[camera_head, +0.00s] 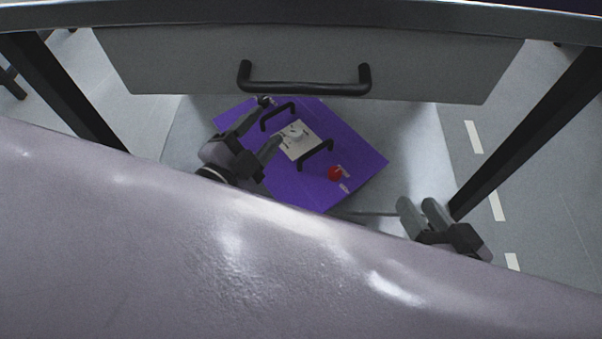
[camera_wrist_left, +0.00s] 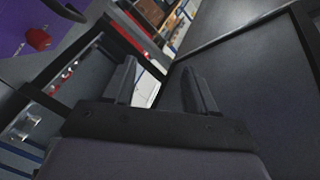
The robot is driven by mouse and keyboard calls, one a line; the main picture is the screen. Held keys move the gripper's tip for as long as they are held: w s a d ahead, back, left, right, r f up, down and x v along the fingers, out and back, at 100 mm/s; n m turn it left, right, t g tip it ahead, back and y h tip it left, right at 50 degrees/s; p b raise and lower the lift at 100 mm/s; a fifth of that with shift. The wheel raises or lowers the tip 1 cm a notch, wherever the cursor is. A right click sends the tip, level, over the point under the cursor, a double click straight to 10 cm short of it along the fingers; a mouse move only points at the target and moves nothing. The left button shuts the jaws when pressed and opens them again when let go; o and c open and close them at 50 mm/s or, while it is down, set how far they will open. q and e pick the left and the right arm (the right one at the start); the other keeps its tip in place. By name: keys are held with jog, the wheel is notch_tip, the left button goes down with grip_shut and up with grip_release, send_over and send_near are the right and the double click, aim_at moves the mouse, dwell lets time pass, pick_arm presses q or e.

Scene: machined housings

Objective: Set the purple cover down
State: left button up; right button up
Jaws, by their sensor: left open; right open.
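The purple cover (camera_head: 355,160) lies on a light grey surface below the drawer front in the head view, turned at an angle. It bears two black handles, a white plate (camera_head: 298,140) and a red knob (camera_head: 334,173). My left gripper (camera_head: 262,130) is open over the cover's left part, near the left handle; I cannot tell whether it touches. In the left wrist view the cover (camera_wrist_left: 15,35) shows at the upper left, outside the open jaws (camera_wrist_left: 160,75). My right gripper (camera_head: 417,203) is open and empty, right of the cover.
A grey drawer front (camera_head: 310,65) with a black bar handle (camera_head: 305,85) stands behind the cover. Dark table legs (camera_head: 530,130) flank the space. A large glossy pale surface (camera_head: 200,240) fills the foreground and hides the cover's near edge partly.

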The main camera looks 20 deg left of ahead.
pick_arm(q)
jog(key=s+d+f+n+g+h, duration=0.1)
jog(key=s+d+n+g+h, duration=0.3)
jog(key=d+n, duration=0.5)
jog(key=shift+s+d+f+n+g, duration=0.15)
jog(key=shift+s+f+n+g, duration=0.15)
jog(key=shift+s+n, duration=0.5)
